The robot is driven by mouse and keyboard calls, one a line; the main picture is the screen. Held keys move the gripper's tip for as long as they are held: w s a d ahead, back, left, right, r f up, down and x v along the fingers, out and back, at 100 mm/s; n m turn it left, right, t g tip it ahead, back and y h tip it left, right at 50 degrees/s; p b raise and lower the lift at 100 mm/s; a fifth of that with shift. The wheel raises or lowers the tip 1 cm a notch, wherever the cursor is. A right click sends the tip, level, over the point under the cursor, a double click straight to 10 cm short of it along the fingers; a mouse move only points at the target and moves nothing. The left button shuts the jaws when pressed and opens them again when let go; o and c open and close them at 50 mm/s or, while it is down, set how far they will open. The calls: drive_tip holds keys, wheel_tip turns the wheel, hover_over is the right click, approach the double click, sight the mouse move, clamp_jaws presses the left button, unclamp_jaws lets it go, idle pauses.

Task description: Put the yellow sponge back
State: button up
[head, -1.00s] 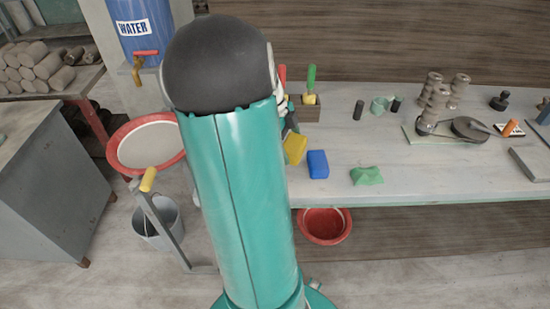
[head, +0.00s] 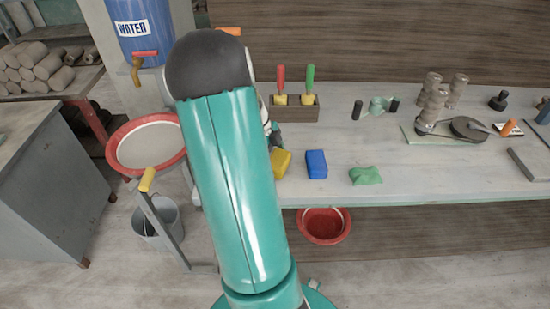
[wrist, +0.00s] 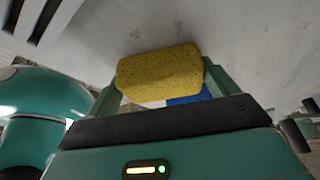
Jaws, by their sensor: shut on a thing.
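The yellow sponge (head: 282,163) is at the left end of the workbench, just left of a blue block (head: 316,164). In the wrist view the speckled yellow sponge (wrist: 158,72) sits between the two green fingers of my gripper (wrist: 161,82), which is shut on it. The blue block (wrist: 188,98) shows partly behind the sponge there. In the head view my arm hides most of the gripper. I cannot tell whether the sponge touches the bench top.
A wooden holder (head: 300,115) with red- and green-handled tools stands behind the sponge. A green lump (head: 366,175) lies right of the blue block. A red basin (head: 323,224) is below the bench (head: 440,180). A red-rimmed basin (head: 147,174) is at left. The bench's front middle is clear.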

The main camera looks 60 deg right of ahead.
drive_tip(key=o, duration=0.7)
drive_tip(key=v, duration=1.2)
drive_tip(key=shift+r, duration=0.15)
drive_tip(key=w+a+r+n+t, duration=0.3)
drive_tip(key=w+a+r+n, duration=0.1)
drive_tip(key=a+n, duration=0.6)
drive_tip(key=w+a+r+n+t, duration=0.35)
drive_tip(key=a+n, duration=0.35)
drive_tip(key=a, duration=0.6)
drive_tip(key=s+a+r+n+t, duration=0.1)
drive_tip(key=s+a+n, duration=0.1)
drive_tip(key=a+n, duration=0.4)
drive_tip(key=s+a+r+n+t, duration=0.1)
drive_tip(key=s+a+n, duration=0.1)
drive_tip(key=a+n, duration=0.4)
drive_tip(key=s+a+r+n+t, duration=0.1)
drive_tip(key=s+a+n, duration=0.1)
drive_tip(key=a+n, duration=0.4)
drive_tip(key=shift+a+r+t, duration=0.1)
drive_tip(key=shift+a+t, duration=0.25)
drive_tip(key=shift+a, duration=0.25)
